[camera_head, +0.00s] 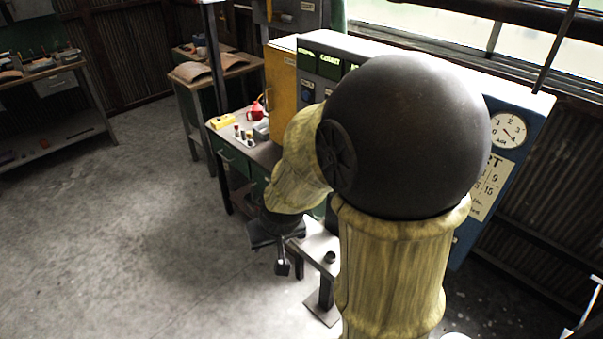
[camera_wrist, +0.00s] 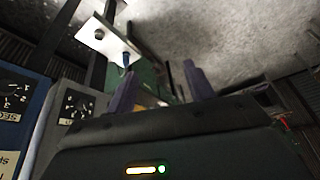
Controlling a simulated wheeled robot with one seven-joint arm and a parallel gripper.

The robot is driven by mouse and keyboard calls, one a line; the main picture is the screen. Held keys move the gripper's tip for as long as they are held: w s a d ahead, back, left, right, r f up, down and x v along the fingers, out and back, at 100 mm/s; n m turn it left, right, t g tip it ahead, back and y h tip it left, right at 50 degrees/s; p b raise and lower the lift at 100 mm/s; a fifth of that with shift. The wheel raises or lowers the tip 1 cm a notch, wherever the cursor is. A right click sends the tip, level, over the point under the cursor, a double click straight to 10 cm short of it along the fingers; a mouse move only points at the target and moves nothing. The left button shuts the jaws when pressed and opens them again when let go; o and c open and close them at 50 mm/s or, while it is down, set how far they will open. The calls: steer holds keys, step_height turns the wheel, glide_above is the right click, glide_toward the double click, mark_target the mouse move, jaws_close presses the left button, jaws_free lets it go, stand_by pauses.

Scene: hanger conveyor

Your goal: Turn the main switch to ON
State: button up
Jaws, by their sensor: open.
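A main switch cannot be made out in either view; my arm covers much of the control cabinet (camera_head: 395,52) in the head view. My gripper (camera_head: 282,262) points down in front of the cabinet, left of a small pale stand. In the wrist view its two purple fingers (camera_wrist: 158,70) are apart with nothing held between them.
The pale stand (camera_head: 318,243) has a dark knob-like part on top. A white dial (camera_head: 508,130) is on the blue panel at right. Floor at left is clear.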

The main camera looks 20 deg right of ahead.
steer(key=w+f+m+t+h+b, duration=0.2)
steer(key=w+t+h+b, duration=0.15)
steer(key=w, duration=0.95)
steer(key=w+f+m+t+h+b, duration=0.15)
steer(key=w+t, duration=0.25)
steer(key=w, duration=0.8)
steer(key=d+f+m+g+h+b, duration=0.4)
steer(key=f+m+h, duration=0.3)
steer(key=h, duration=0.5)
steer(key=shift+s+d+f+g, duration=0.25)
steer(key=shift+s+d+g, duration=0.15)
steer(key=shift+d, duration=0.2)
steer(key=p+x, duration=0.3)
steer(key=x, duration=1.4)
steer(key=shift+w+d+p, duration=0.15)
steer(key=shift+d+p, duration=0.05)
steer(key=shift+p, duration=0.15)
